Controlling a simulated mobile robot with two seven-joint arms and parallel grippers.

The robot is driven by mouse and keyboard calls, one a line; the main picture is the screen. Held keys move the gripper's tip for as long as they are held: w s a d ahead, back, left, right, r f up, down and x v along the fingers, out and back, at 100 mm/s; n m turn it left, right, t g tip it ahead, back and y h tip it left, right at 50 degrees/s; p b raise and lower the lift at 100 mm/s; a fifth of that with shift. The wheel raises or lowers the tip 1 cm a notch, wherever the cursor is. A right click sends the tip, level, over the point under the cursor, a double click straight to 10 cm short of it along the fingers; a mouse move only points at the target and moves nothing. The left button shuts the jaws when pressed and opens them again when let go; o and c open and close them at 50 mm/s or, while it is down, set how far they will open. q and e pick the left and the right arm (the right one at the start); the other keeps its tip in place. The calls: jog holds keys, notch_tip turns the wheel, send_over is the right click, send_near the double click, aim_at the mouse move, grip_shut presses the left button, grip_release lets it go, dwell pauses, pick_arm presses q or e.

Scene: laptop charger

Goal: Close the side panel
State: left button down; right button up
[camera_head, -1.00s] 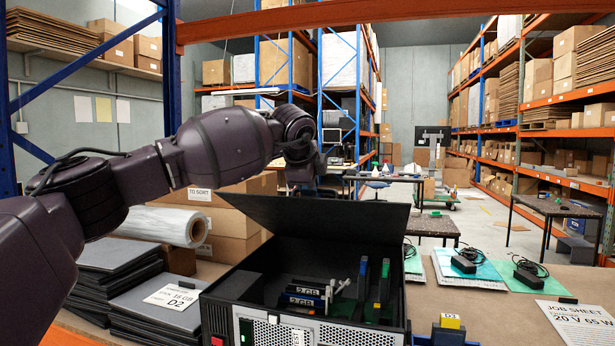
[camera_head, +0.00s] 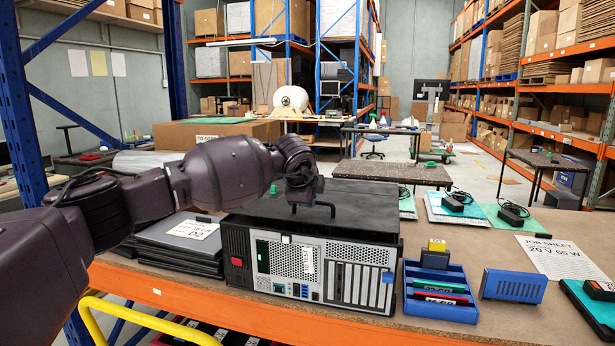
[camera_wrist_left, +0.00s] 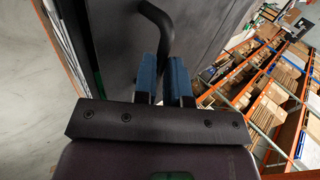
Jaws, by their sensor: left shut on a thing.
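The black side panel (camera_head: 365,222) lies nearly flat over the top of the computer case (camera_head: 318,268); I cannot tell if a small gap is left. A dark bent handle (camera_head: 331,206) stands on the panel. My left gripper (camera_head: 302,200) comes down from the left above the panel, and my wrist partly hides it. In the left wrist view, the blue fingertips (camera_wrist_left: 164,78) of my gripper are on both sides of the handle (camera_wrist_left: 157,18), shut on it, close to the dark panel (camera_wrist_left: 115,40). The inside of the case is hidden. My right gripper is not in view.
A stack of grey laptops (camera_head: 180,245) stands left of the case. A blue tray (camera_head: 440,292) with modules, a blue bracket (camera_head: 513,286) and a job sheet (camera_head: 562,256) lie to the right. A yellow rail (camera_head: 140,318) runs below the bench's front edge.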

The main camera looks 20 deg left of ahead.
pick_arm(q)
jog(key=shift+s+f, duration=0.15)
jog(key=shift+f, duration=0.75)
jog(key=c, duration=1.9)
grip_release()
jog(key=shift+s+f, duration=0.1)
jog(key=shift+s, duration=0.1)
jog(key=o, duration=0.3)
jog(key=shift+s, duration=0.15)
jog(key=o, duration=0.4)
jog(key=shift+w+f, duration=0.1)
jog(key=shift+w, duration=0.2)
jog(key=shift+o, duration=0.2)
jog(key=shift+s, duration=0.1)
jog(key=shift+r, duration=0.25)
jog(key=p+v, duration=0.1)
jog(key=v, duration=0.9)
jog(key=shift+s+r, duration=0.15)
jog(key=shift+s, duration=0.15)
